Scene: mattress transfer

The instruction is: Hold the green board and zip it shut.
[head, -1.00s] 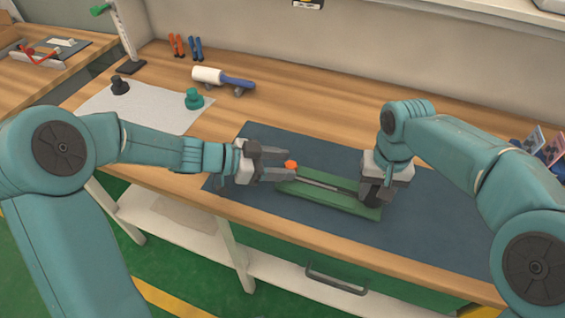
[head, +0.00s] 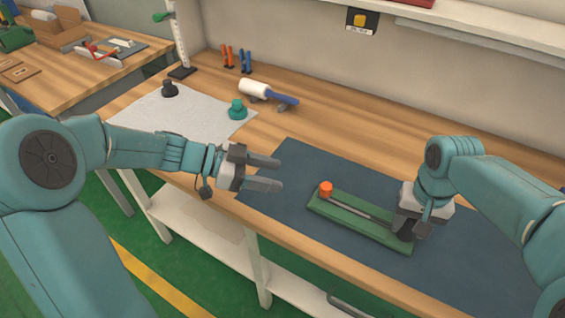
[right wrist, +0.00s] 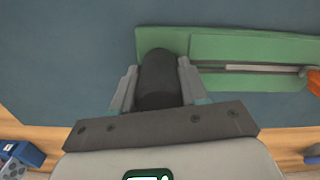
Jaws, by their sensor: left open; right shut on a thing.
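The green board (head: 352,224) lies on the dark blue mat (head: 300,165). A grey zip track (head: 362,213) runs along it, and an orange knob (head: 326,188) stands at its left end. My right gripper (head: 408,222) is shut on the black block (right wrist: 158,75) at the board's right end. In the right wrist view the board (right wrist: 250,47) extends right from that block, with the orange knob (right wrist: 314,80) cut by the edge. My left gripper (head: 280,174) is open and empty, left of the knob and apart from it, with its fingers pointing right.
A white sheet (head: 195,105) with a black knob (head: 169,90) and a teal knob (head: 237,109) lies at the back left. A lint roller (head: 268,92) rests on stands behind the mat. Orange and blue clips (head: 237,58) stand near the wall. The mat around the board is mostly clear.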

